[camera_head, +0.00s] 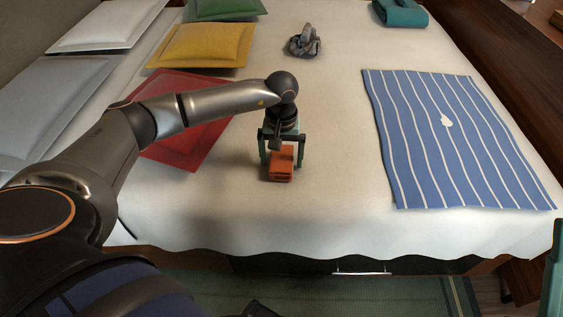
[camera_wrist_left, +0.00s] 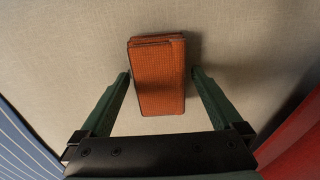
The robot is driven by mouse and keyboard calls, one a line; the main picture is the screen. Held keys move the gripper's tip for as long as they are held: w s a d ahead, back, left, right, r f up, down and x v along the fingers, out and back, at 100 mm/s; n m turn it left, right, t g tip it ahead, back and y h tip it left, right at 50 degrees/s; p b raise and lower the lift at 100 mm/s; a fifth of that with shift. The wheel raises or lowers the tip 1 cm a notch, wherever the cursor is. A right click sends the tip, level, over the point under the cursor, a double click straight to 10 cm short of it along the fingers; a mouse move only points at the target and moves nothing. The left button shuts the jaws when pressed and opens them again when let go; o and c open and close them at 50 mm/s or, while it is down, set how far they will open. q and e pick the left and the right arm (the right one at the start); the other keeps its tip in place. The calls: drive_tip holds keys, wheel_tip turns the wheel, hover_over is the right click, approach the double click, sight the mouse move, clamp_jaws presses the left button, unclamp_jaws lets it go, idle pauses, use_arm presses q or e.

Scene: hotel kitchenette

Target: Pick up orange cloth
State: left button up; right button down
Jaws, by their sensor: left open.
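The orange cloth (camera_head: 281,165) is folded into a small thick block and lies on the white bed cover. It also shows in the left wrist view (camera_wrist_left: 158,80), between the fingertips. My left gripper (camera_head: 281,160) is over the cloth, pointing down, with one finger on each side of it. In the left wrist view my left gripper (camera_wrist_left: 160,74) is open, with a small gap beside the cloth on both sides. A green part at the right edge of the head view may be my right gripper (camera_head: 553,275), but its fingers cannot be made out.
A blue striped cloth (camera_head: 440,130) with a small white item (camera_head: 446,120) lies to the right. A red pillow (camera_head: 190,140) is under my left arm. Yellow (camera_head: 200,46) and white (camera_head: 110,22) pillows, a grey bundle (camera_head: 303,41) and a teal folded cloth (camera_head: 400,13) lie farther back.

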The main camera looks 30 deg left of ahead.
sight(279, 159)
use_arm(q)
drive_tip(key=shift+c, duration=0.2)
drive_tip(key=c, duration=1.3)
drive_tip(key=shift+o, duration=0.2)
drive_tip(key=shift+r, duration=0.1)
